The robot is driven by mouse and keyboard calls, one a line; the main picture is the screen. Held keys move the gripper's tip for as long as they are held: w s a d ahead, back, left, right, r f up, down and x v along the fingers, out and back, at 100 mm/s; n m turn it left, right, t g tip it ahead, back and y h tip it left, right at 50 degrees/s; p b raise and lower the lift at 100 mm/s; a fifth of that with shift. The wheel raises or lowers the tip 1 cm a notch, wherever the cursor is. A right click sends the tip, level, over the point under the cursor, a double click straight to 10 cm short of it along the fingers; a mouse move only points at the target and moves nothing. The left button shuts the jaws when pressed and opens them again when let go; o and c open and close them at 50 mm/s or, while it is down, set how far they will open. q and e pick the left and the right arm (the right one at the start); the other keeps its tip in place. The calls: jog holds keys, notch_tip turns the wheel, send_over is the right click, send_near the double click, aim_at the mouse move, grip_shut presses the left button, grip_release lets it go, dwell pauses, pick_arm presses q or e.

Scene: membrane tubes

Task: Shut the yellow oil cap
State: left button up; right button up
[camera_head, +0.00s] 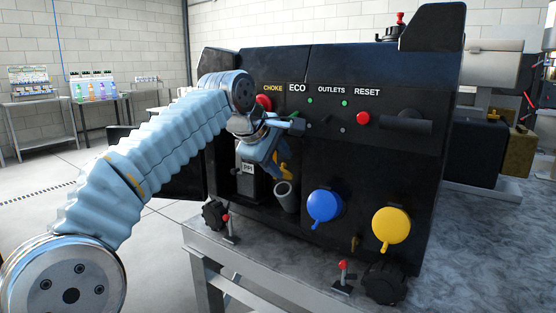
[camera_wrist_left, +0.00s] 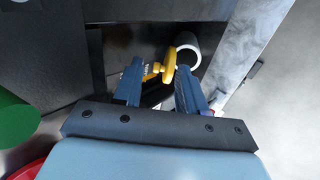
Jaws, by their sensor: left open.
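The yellow oil cap (camera_head: 286,168) is partly hidden behind my left gripper in the head view. In the left wrist view the yellow cap (camera_wrist_left: 182,52) stands beside the open mouth of a grey-white tube (camera_wrist_left: 191,48), and does not cover it. The tube (camera_head: 286,197) also shows below my gripper in the head view. My left gripper (camera_head: 276,163) reaches into the recess of the black machine. In the wrist view the left gripper (camera_wrist_left: 161,88) has its blue fingers apart, with the cap just beyond the tips. I cannot tell whether they touch. My right gripper is not in view.
The black machine (camera_head: 335,80) stands on a grey table (camera_head: 220,255). A blue outlet cover (camera_head: 323,205) and a yellow outlet cover (camera_head: 391,228) are right of the recess. A red reset button (camera_head: 363,118) sits above. Small red-tipped levers (camera_head: 343,268) stand in front.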

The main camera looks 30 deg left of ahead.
pick_arm(q)
grip_shut()
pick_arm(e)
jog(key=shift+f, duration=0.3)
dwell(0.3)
